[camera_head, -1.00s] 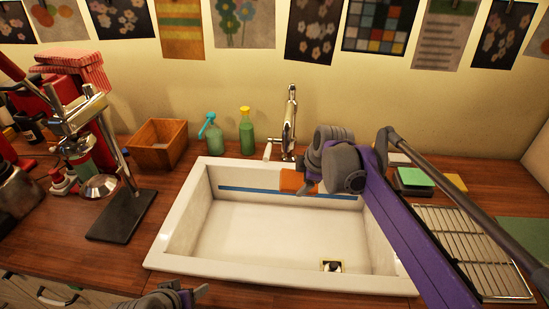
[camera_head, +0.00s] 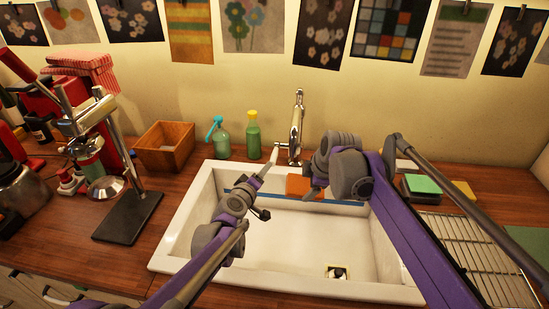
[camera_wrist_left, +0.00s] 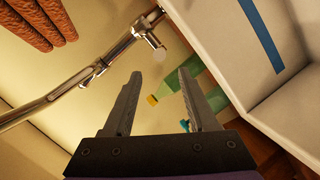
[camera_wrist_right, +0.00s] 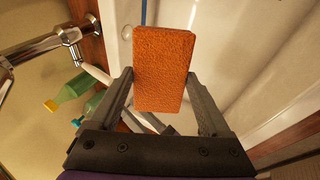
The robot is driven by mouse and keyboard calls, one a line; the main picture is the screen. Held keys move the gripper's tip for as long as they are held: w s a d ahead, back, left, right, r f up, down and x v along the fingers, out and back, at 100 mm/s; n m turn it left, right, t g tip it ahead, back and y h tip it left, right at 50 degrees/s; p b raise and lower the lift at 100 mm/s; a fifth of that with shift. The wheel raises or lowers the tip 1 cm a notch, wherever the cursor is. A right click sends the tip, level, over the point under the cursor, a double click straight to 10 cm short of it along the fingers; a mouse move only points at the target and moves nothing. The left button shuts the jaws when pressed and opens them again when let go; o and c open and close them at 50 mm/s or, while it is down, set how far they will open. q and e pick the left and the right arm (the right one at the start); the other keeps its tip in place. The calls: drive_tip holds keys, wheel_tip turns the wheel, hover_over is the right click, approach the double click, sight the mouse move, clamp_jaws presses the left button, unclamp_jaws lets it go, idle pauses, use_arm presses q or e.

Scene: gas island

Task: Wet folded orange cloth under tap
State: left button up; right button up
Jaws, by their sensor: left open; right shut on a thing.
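The folded orange cloth (camera_head: 299,185) is held over the back of the white sink (camera_head: 180,235), near the tap. In the right wrist view the cloth (camera_wrist_right: 163,60) is gripped between both fingers of my right gripper (camera_head: 311,187). The chrome tap (camera_head: 297,125) stands behind the sink, with a pale lever (camera_head: 277,153) at its left side. The tap also shows in the left wrist view (camera_wrist_left: 120,48). My left gripper (camera_head: 266,170) is open and empty, reaching over the sink just below the lever. No water stream is visible.
A green bottle (camera_head: 253,138) and a spray bottle (camera_head: 219,137) stand left of the tap, beside a wooden box (camera_head: 165,150). A metal press (camera_head: 110,160) is on the left counter. A wire rack (camera_head: 480,255) and sponges (camera_head: 422,185) are on the right.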

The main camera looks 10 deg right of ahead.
sight(274, 157)
use_arm(q)
drive_tip(key=x, duration=1.3)
drive_tip(key=shift+s, duration=0.1)
clamp_jaws()
idle(1.1)
